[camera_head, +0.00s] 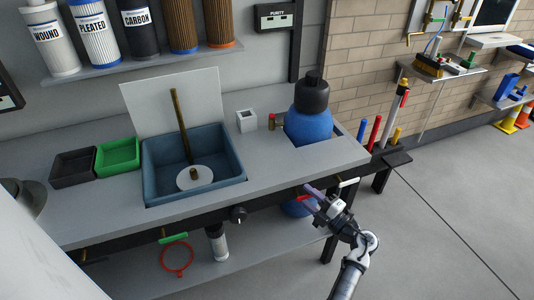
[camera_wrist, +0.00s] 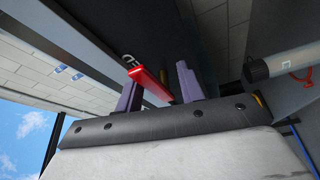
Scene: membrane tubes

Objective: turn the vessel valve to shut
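The blue vessel (camera_head: 308,127) with a black cap stands in the bench top at the right. Its lower blue part (camera_head: 297,208) shows below the bench. A red lever (camera_head: 303,198), which looks like the vessel valve's handle, is just under the bench's front edge. My gripper (camera_head: 313,193) is beside it. In the wrist view the red lever (camera_wrist: 149,84) lies between my two purple-grey fingers (camera_wrist: 159,88). The fingers are apart, with a gap visible on the right side. Whether the left finger touches the lever is unclear. The valve body is hidden.
The bench's front edge (camera_head: 243,205) is close above my gripper. A white lever-like piece (camera_head: 348,183) shows by my gripper. A grey cylinder (camera_wrist: 285,62) is at right in the wrist view. A rack of coloured rods (camera_head: 376,133) stands right of the bench. Open floor lies at lower right.

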